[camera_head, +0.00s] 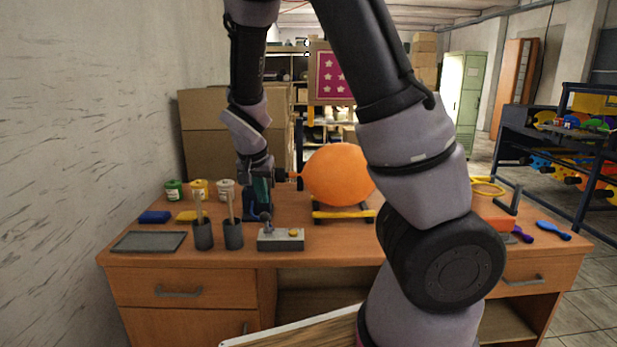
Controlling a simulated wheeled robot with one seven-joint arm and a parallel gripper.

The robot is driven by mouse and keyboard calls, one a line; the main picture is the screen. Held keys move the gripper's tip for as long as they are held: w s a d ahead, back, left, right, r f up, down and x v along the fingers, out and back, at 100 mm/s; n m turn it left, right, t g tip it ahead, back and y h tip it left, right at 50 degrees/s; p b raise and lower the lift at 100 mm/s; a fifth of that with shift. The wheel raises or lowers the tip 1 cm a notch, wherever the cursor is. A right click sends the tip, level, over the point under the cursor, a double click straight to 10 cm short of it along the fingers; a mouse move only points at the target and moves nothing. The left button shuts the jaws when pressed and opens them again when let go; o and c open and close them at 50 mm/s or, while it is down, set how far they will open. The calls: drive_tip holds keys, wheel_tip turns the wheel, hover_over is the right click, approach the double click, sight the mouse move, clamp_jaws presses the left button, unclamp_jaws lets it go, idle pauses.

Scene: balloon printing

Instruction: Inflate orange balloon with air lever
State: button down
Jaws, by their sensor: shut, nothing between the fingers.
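The orange balloon (336,173) is large and round on the workbench, partly hidden on its right by my arm. Its neck points left to a dark nozzle (281,175). A yellow-and-black stand (343,214) is beneath it. A grey control box (281,241) with a yellow button sits at the bench's front edge; a short lever (266,219) rises at its left end. My gripper (264,206) points down just above the lever; it is shut with nothing between its fingers. Whether it touches the lever I cannot tell.
Two dark cups with brushes (203,235) stand left of the box. Paint pots (174,190), a blue sponge (154,217) and a grey tray (149,242) are further left. Purple and blue balloons (553,230) lie at the right. Cardboard boxes (215,138) stand behind the bench.

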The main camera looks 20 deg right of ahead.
sight(266, 224)
drive_tip(key=c, duration=0.9)
unclamp_jaws()
drive_tip(key=shift+w+f, duration=0.15)
drive_tip(key=o, duration=0.4)
drive_tip(key=w+f, duration=0.2)
drive_tip(key=w, duration=0.1)
drive_tip(key=shift+d+f+m, duration=0.15)
drive_tip(key=shift+m, duration=0.25)
drive_tip(key=shift+w+f, duration=0.2)
drive_tip(key=shift+f, duration=0.05)
drive_tip(key=x, duration=1)
drive_tip(key=shift+w+f, duration=0.1)
drive_tip(key=shift+f, duration=0.3)
clamp_jaws()
